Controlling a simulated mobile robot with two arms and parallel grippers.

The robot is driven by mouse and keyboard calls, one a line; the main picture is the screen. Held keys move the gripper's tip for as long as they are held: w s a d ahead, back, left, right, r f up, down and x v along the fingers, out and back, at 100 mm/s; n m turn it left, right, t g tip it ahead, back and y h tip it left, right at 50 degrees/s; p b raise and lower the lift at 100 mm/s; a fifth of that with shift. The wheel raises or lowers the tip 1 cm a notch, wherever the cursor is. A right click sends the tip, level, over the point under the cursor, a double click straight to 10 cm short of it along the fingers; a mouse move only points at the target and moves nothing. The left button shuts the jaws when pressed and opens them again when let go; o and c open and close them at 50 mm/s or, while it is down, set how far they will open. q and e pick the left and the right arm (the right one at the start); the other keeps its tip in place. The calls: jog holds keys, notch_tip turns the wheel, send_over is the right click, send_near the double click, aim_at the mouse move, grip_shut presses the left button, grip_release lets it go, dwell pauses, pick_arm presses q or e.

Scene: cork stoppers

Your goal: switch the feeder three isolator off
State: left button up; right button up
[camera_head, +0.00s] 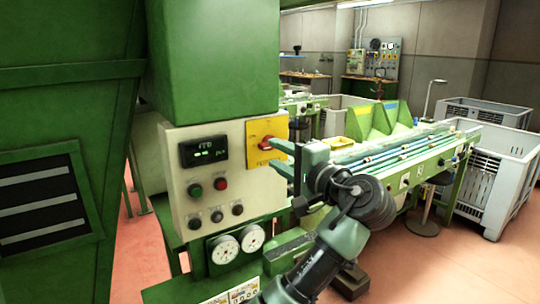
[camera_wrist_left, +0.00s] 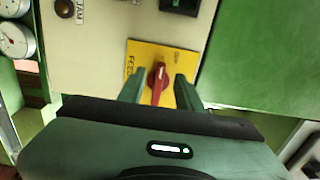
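The isolator is a red rotary handle (camera_head: 266,143) on a yellow plate (camera_head: 257,130) at the right side of a cream control panel. My left gripper (camera_head: 273,156) is in front of the plate with its fingers apart. In the left wrist view the red handle (camera_wrist_left: 157,82) shows between the two fingers (camera_wrist_left: 158,88), with a gap on each side. The fingers partly cover the yellow plate (camera_wrist_left: 143,55) and its lettering, of which only part can be read. I cannot tell whether the fingertips reach past the handle's front. My right gripper is not in view.
The cream panel (camera_head: 178,150) also carries a dark display (camera_head: 204,151), a green button (camera_head: 195,190), a red button (camera_head: 221,184) and small black knobs. Two white gauges (camera_head: 238,245) sit below. A conveyor bench (camera_head: 405,150) and grey crates (camera_head: 495,180) stand to the right.

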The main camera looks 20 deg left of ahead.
pick_arm(q)
jog(key=shift+b+v, duration=0.3)
jog(key=shift+v, duration=1.5)
jog(key=w+f+m+h, duration=0.3)
jog(key=w+f, duration=0.1)
jog(key=f, duration=1.2)
jog(key=w+f+m+h, duration=0.2)
jog(key=w+f+h, duration=0.15)
jog(key=f, duration=1.15)
jog(key=s+f+g+h, duration=0.1)
jog(key=s+f, duration=0.2)
jog(key=f, duration=0.7)
jog(key=s+f+g+h, duration=0.15)
jog(key=s+f, duration=0.25)
jog(key=f, duration=0.6)
jog(key=s+f+g+h, duration=0.1)
jog(key=s+f, duration=0.2)
jog(key=f, duration=0.8)
jog(key=s+a+f+n+g+h, duration=0.3)
jog(key=s+f+n+g, duration=0.1)
jog(key=s+f, duration=1.85)
jog(key=s+a+f+n+g, duration=0.1)
jog(key=s+a+f+n, duration=0.1)
jog(key=s, duration=1.2)
jog(key=s+a+f+n+g+h, duration=0.1)
jog(key=s+a+f+n, duration=0.2)
jog(key=s, duration=1.1)
jog(key=shift+s+a+f+n, duration=0.25)
jog(key=shift+n, duration=0.25)
